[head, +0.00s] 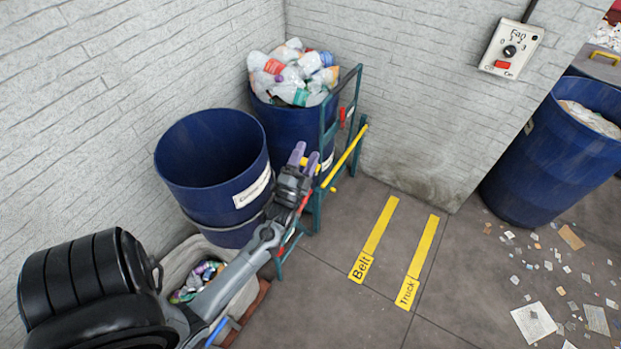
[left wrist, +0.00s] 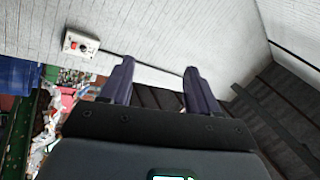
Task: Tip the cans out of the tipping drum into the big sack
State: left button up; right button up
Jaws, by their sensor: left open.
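The blue tipping drum (head: 177,197) stands at left centre in the head view, open mouth up, with a white label partly readable. I see no cans in the visible part of its dark inside; its bottom is hard to make out. The pale big sack (head: 176,262) stands below and in front of it, with several colourful crushed cans (head: 207,270) inside. My left arm hides part of the sack. My left gripper (head: 305,159) is open, its purple fingers beside the teal frame and yellow bar. In the left wrist view its fingers (left wrist: 159,88) are apart with nothing held. My right gripper is not in view.
A second blue drum (head: 283,124) full of plastic bottles stands behind, beside the teal frame (head: 325,130) with its yellow bar (head: 345,157). A Fan switch box (head: 511,49) hangs on the wall. Another blue drum (head: 540,150) and scattered litter are right.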

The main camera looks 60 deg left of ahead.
pick_arm(q)
jog(key=a+f+n+g+y+b, duration=0.3)
jog(key=f+n+g+y+b, duration=0.45)
jog(key=f+g+b, duration=0.25)
jog(key=a+f+n+g+y+b, duration=0.4)
jog(key=f+n+g+y+b, duration=0.35)
jog(key=f+g+b, duration=0.3)
jog(key=w+d+f+n+g+h+b, duration=0.5)
jog(key=w+f+n+b, duration=0.4)
jog(key=b, duration=0.8)
jog(key=a+r+b, duration=0.2)
jog(key=a+r, duration=0.1)
jog(key=a+r+n+g+h+b, duration=0.1)
jog(key=a+r+b, duration=0.1)
jog(key=a+r, duration=0.1)
jog(key=a+r+n+g+h+b, duration=0.1)
jog(key=a+r+b, duration=0.1)
jog(key=a+r, duration=0.1)
jog(key=shift+s+a, duration=0.2)
jog(key=shift+s, duration=0.05)
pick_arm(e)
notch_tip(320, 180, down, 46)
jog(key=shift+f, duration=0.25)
pick_arm(q)
jog(key=shift+g, duration=0.25)
grip_shut()
